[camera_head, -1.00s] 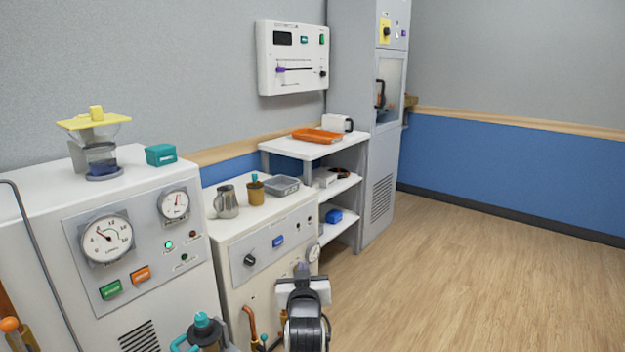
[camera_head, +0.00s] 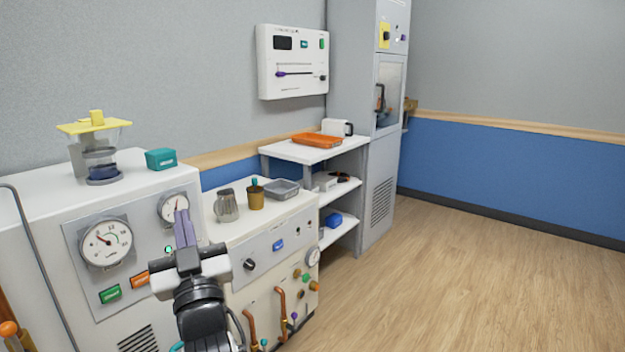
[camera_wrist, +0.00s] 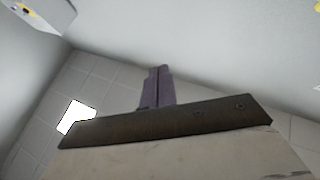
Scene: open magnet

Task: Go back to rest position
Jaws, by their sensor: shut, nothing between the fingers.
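My gripper (camera_head: 182,228) is in the lower left middle of the head view, raised in front of the white cabinets. Its purple-grey fingers point up and are shut together with nothing between them. They overlap the lower part of the small right gauge (camera_head: 172,206); I cannot tell how far apart they are in depth. In the wrist view the shut fingers (camera_wrist: 156,88) point toward the ceiling and wall, with no object at their tips.
The left cabinet (camera_head: 40,225) carries gauges and buttons. The lower cabinet (camera_head: 262,290) holds a metal jug (camera_head: 227,205) and has copper pipes in front. A shelf (camera_head: 310,152) with an orange tray (camera_head: 317,140) stands behind. The wooden floor (camera_head: 470,250) at right is clear.

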